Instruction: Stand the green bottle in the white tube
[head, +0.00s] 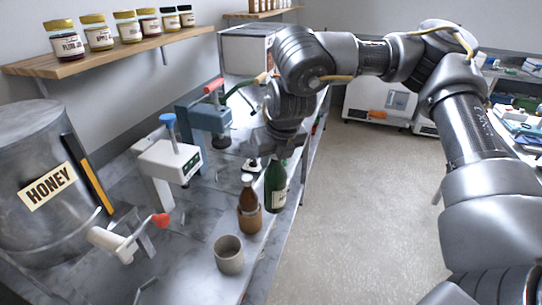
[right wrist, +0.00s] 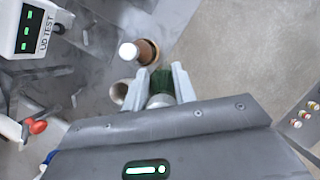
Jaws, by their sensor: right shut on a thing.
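The green bottle (head: 275,188) with a pale label hangs upright below my right gripper (head: 273,150), which is shut on its upper part. In the right wrist view the green glass (right wrist: 161,78) shows between the two fingers (right wrist: 160,88). The white tube (head: 229,254), greyish and open at the top, stands on the counter nearer the camera; its mouth (right wrist: 121,92) shows left of the fingers in the wrist view. The bottle is outside the tube. Whether its base touches the counter is unclear. My left gripper is out of view.
A brown bottle (head: 248,192) stands in a tan tube (head: 250,219) close beside the green bottle. A white tester (head: 168,160), a blue press (head: 208,112) and a honey tank (head: 45,180) stand to the left. The counter's edge drops to open floor (head: 360,210) on the right.

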